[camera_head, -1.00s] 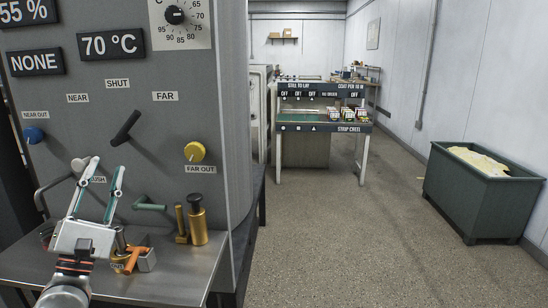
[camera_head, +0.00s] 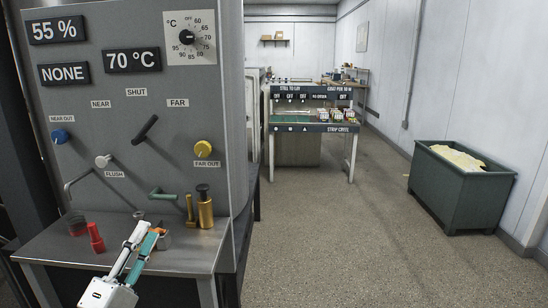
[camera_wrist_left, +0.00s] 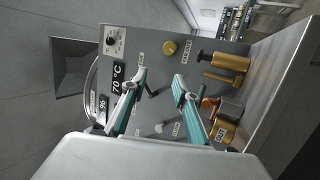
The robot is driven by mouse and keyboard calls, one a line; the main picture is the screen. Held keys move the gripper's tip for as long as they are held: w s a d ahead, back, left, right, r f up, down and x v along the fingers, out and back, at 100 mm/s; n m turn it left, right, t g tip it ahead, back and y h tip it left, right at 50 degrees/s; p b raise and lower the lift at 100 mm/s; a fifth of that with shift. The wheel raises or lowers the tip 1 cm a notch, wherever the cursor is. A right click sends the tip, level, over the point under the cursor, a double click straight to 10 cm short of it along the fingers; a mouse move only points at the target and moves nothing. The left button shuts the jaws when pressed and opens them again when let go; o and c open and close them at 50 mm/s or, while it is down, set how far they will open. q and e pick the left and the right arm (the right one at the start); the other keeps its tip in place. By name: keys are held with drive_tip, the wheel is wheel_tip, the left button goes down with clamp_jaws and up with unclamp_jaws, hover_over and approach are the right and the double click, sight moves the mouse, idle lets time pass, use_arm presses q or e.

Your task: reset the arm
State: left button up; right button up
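My left gripper (camera_head: 147,233) is in front of the grey machine panel (camera_head: 120,140), above the metal shelf (camera_head: 60,245) in the head view. In the left wrist view, the fingers of my left gripper (camera_wrist_left: 159,77) stand apart with nothing between them, facing the panel. The white flush knob (camera_head: 103,161) is above and left of the fingers, clear of them. Near the fingers, partly hidden, is a small grey block with an orange part (camera_head: 163,238). My right gripper is not in view.
The shelf bears a red-handled item (camera_head: 96,238) and a brass cylinder (camera_head: 205,212). A green bin (camera_head: 460,190) stands right; the floor between is free.

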use_arm(q)
drive_tip(key=s+d+f+m+g+y+p, duration=0.1)
drive_tip(key=s+d+f+m+g+p, duration=0.2)
drive_tip(key=s+d+f+m+g, duration=0.55)
drive_tip(key=s+d+f+m+g+y+p, duration=0.1)
drive_tip(key=s+f+m+p, duration=0.3)
drive_tip(key=s+f, duration=0.95)
drive_tip(key=s+f+m+g+y, duration=0.1)
drive_tip(key=s+f+m+g, duration=0.2)
drive_tip(key=s+f+m, duration=0.2)
drive_tip(key=s+f, duration=0.3)
drive_tip(key=f, duration=0.2)
drive_tip(key=shift+s+a+f+m+y+p, duration=0.2)
drive_tip(key=shift+s+f+m+y+p, duration=0.1)
drive_tip(key=shift+s+f+m+p, duration=0.1)
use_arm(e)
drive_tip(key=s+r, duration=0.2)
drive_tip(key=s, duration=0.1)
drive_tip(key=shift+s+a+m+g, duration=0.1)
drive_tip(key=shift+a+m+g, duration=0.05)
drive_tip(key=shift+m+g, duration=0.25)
use_arm(q)
drive_tip(key=shift+r, duration=0.1)
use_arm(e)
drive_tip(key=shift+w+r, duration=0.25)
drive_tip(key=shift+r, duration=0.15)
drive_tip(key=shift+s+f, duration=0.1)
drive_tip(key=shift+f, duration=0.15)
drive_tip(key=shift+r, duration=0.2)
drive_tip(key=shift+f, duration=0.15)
